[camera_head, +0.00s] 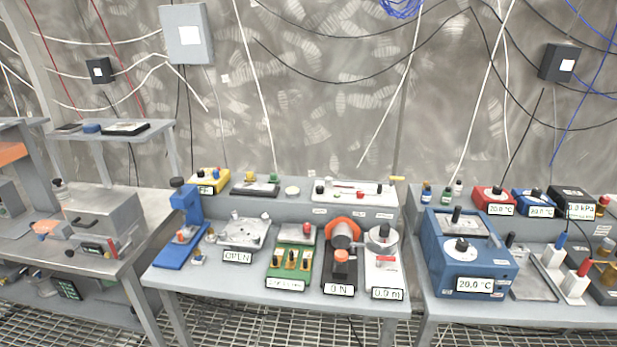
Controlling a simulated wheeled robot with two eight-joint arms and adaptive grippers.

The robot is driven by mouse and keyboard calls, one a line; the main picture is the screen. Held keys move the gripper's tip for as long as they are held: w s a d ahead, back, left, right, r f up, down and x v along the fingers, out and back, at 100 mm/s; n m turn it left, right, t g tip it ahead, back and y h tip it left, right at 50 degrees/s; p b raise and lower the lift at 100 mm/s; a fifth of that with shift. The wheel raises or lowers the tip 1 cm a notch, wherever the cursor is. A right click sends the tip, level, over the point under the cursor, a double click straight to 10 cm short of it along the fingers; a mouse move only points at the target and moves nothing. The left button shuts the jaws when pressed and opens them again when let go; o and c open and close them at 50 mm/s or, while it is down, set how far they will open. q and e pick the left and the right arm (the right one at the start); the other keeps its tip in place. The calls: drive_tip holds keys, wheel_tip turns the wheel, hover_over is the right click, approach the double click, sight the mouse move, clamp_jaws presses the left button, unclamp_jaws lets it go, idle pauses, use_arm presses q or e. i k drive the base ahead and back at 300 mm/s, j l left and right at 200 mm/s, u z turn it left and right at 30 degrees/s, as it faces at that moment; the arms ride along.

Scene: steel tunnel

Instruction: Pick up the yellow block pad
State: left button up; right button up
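A yellow block-like pad (211,180) sits at the left end of the raised back shelf of the middle bench. It has a small dark part on top and a white label with dark letters on its front; the letters are too small to read surely. A blue stand partly overlaps its left side from this viewpoint. Neither of my grippers shows in the head view, and nothing is touching the pad.
The middle bench (190,278) holds a blue stand (186,215), a green board (291,265), an orange-and-black device (341,255) and a white device (383,258). A black pad (255,188) sits right of the yellow one. Blue equipment (470,252) stands on the right bench.

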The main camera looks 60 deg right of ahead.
sight(249, 179)
drive_tip(key=z, duration=1.75)
drive_tip(key=i+j+z, duration=0.7)
drive_tip(key=i+j, duration=0.1)
drive_tip(key=i, duration=0.05)
